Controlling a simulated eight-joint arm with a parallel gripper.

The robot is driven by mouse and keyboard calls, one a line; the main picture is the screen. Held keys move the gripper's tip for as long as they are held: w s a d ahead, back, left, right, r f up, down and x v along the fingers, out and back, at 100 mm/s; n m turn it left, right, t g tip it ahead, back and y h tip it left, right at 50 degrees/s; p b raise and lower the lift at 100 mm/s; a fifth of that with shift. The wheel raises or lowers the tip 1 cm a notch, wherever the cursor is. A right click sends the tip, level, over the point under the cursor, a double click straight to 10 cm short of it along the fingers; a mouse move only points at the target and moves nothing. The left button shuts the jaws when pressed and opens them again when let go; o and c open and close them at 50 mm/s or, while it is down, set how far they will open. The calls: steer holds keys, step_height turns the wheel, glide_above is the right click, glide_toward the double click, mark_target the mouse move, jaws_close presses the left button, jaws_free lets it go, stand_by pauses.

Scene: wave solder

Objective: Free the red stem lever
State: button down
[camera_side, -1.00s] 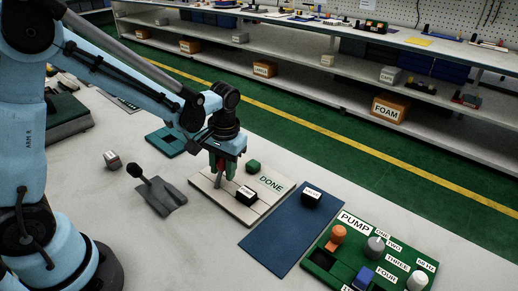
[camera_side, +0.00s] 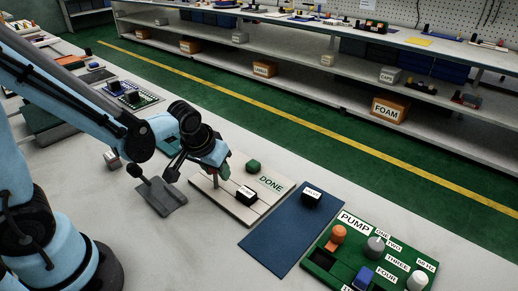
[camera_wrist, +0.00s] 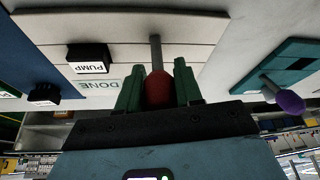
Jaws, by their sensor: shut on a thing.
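The red stem lever (camera_wrist: 158,88), a red knob on a grey stem, shows in the wrist view. Its stem runs to the pale board (camera_side: 203,187) marked DONE. My gripper (camera_wrist: 157,76) is shut on the red knob, one green finger on each side. In the side view my gripper (camera_side: 223,172) is tilted low over the board's left part, and the lever is mostly hidden there. I cannot tell whether the stem's end still sits in the board. A black block labelled PUMP (camera_wrist: 89,58) lies on the board.
A dark grey plate (camera_side: 163,198) with a black-knobbed lever stands close left. A blue mat (camera_side: 280,238) with a black block (camera_side: 311,198) and a green pump tray (camera_side: 318,258) lie right. A purple-knobbed lever (camera_wrist: 290,101) stands on a teal plate.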

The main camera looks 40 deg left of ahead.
steer(key=shift+s+t, duration=0.65)
steer(key=shift+t, duration=0.65)
steer(key=c, duration=0.8)
jaws_free()
steer(key=shift+s+r, duration=0.15)
steer(key=shift+v, duration=3.6)
steer(key=shift+s, duration=0.1)
